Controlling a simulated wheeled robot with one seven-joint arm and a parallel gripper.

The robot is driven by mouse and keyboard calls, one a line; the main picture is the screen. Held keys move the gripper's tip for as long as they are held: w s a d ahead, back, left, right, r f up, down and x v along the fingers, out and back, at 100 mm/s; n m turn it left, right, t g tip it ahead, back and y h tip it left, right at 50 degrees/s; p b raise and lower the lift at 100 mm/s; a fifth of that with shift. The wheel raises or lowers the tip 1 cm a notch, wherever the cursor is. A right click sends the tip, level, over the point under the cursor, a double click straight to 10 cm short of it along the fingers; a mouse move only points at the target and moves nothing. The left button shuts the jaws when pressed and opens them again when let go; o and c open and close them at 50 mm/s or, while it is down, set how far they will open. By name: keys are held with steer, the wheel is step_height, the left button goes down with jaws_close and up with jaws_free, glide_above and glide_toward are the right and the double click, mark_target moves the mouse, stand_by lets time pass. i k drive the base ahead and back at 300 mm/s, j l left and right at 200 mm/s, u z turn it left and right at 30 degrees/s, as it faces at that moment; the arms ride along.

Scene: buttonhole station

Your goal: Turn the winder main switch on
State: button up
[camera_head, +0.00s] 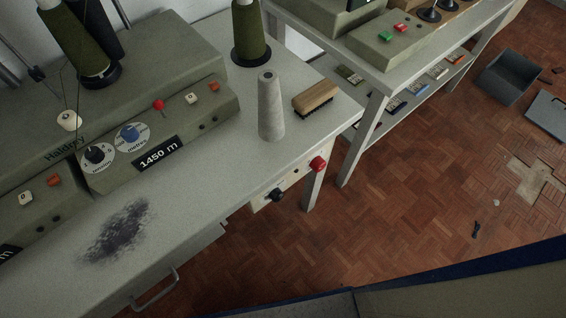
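The grey-green winder (165,105) stands on a pale table at the left. Its face has a black dial (95,154), a blue dial (130,133), a "1450 m" display (159,153), a red-tipped lever (159,104), a white switch (191,98) and an orange-red button (213,87). A pale panel (290,181) on the table's front edge carries a black knob (277,195) and a red knob (318,163). I cannot tell from labels which control is the main switch, or its position. My gripper is not in view.
A bare grey cone (271,107) and a brush (316,97) stand near the table's right end. A green thread cone (249,33) is behind. A drawer handle (155,291) sticks out in front. A second bench (375,75) stands at right; parquet floor (400,220) is mostly clear.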

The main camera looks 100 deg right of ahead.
mark_target(317, 164)
steer(key=k+z, duration=0.15)
steer(key=k, duration=0.25)
steer(key=k+l+z, duration=0.15)
steer(key=k, duration=0.3)
steer(key=k+l+z, duration=0.15)
steer(key=k, duration=0.25)
steer(key=j+z, duration=0.1)
steer(key=z, duration=1.95)
steer(key=k+j, duration=0.1)
steer(key=j, duration=0.3)
steer(key=k+j+z, duration=0.15)
steer(key=j, duration=0.6)
steer(key=k+j+z, duration=0.1)
steer(key=j, duration=0.25)
steer(key=k+j, duration=0.2)
steer(key=j, duration=0.15)
steer(key=k+j+z, duration=0.15)
steer(key=j, duration=0.2)
